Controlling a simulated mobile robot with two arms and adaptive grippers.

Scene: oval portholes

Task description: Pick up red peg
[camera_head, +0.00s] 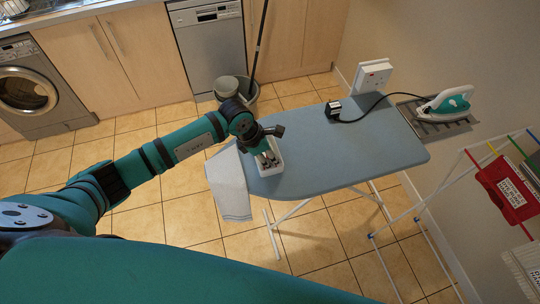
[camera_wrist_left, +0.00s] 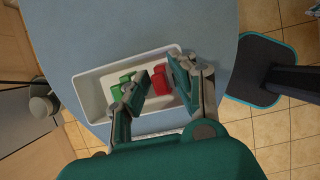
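The red peg (camera_wrist_left: 161,81) lies in a small white tray (camera_wrist_left: 92,96), seen in the left wrist view. Green pegs (camera_wrist_left: 124,78) lie in the tray to its left. The tray (camera_head: 281,166) also shows in the head view, on the near left end of the ironing board. My left gripper (camera_wrist_left: 152,78) is open above the tray, its fingers on either side of the red peg; I cannot tell whether they touch it. In the head view the left gripper (camera_head: 268,159) hides much of the tray's inside. My right gripper is not in view.
The blue ironing board (camera_head: 350,150) bears a black-and-white box (camera_head: 333,109) with a cable; an iron (camera_head: 447,101) rests at its far end. A cloth (camera_head: 229,182) hangs off the left edge. A drying rack (camera_head: 455,190) with a red bag (camera_head: 506,188) stands at the right.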

